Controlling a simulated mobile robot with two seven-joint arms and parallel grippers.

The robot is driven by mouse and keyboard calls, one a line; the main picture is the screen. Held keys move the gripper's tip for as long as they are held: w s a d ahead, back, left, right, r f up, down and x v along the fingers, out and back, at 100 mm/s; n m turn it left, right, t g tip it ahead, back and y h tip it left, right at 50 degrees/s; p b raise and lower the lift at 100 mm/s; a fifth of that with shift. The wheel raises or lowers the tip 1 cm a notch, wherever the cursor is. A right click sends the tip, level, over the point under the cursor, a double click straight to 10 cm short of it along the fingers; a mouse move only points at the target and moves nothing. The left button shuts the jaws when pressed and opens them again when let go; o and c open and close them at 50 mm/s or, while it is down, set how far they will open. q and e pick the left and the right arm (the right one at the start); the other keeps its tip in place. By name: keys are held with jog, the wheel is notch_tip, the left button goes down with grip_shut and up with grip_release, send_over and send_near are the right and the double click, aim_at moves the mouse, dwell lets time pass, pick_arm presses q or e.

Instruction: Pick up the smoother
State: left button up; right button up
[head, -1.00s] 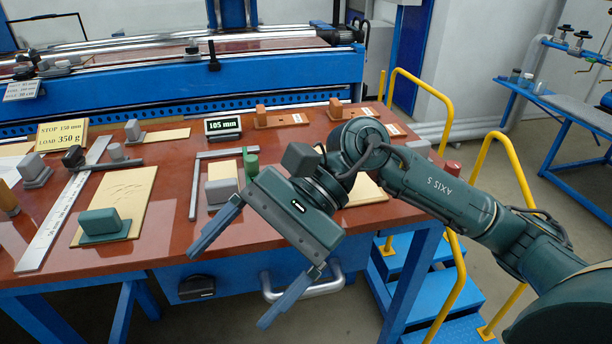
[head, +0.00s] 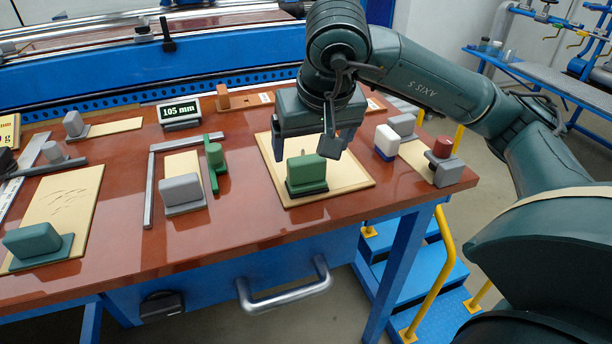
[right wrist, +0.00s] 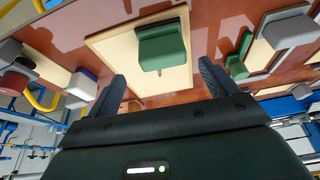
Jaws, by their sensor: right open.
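A green block on a dark base (head: 307,172), which looks like the smoother, stands on a tan board (head: 345,182) near the table's front edge. The block (right wrist: 161,47) and board also show in the right wrist view. My right gripper (head: 303,150) is open and empty, just behind and above the block, its fingers spread wide to either side of it. In the right wrist view the fingers (right wrist: 162,78) are apart with the block beyond them, not between the tips. A similar teal block (head: 38,242) sits on another tan board at far left. My left gripper is out of view.
A grey block (head: 181,194), an upright green piece (head: 215,160) and a metal square (head: 150,190) lie left of the board. White-blue (head: 387,142) and red-topped (head: 442,150) blocks stand to its right. A "105 mm" display (head: 180,113) stands behind.

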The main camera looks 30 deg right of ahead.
aim_at(307, 158)
jog(key=shift+a+p+x, duration=0.2)
jog(key=shift+p+x, duration=0.1)
jog(key=shift+x, duration=2.85)
jog(key=shift+c, duration=0.2)
jog(key=c, duration=1.1)
notch_tip(307, 158, up, 10)
jog(key=shift+r, duration=0.1)
